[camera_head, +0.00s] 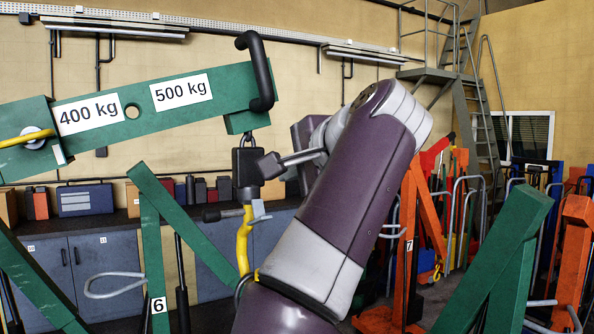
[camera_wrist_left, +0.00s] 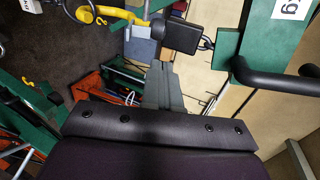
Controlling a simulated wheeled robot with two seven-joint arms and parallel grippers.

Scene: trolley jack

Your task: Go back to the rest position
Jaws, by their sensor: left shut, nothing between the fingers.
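My left gripper (camera_head: 270,165) is shut and empty. Its arm rises from the bottom middle of the head view, and its fingers point left. In the left wrist view, the grey fingers (camera_wrist_left: 160,72) lie together below the black swivel block (camera_wrist_left: 180,37). In the head view, the fingertips overlap the right side of this block (camera_head: 247,167); I cannot tell whether they touch. The yellow hook (camera_head: 243,240) hangs below the block from the green crane boom (camera_head: 200,100). The hook's lower part is partly hidden by my arm. My right gripper is not in view.
The boom's black handle (camera_head: 262,70) is above the fingers. Green crane legs (camera_head: 153,245) stand at left and another green frame (camera_head: 500,260) at right. An orange crane (camera_head: 405,245) stands behind my arm. Grey cabinets (camera_head: 60,270) line the back wall.

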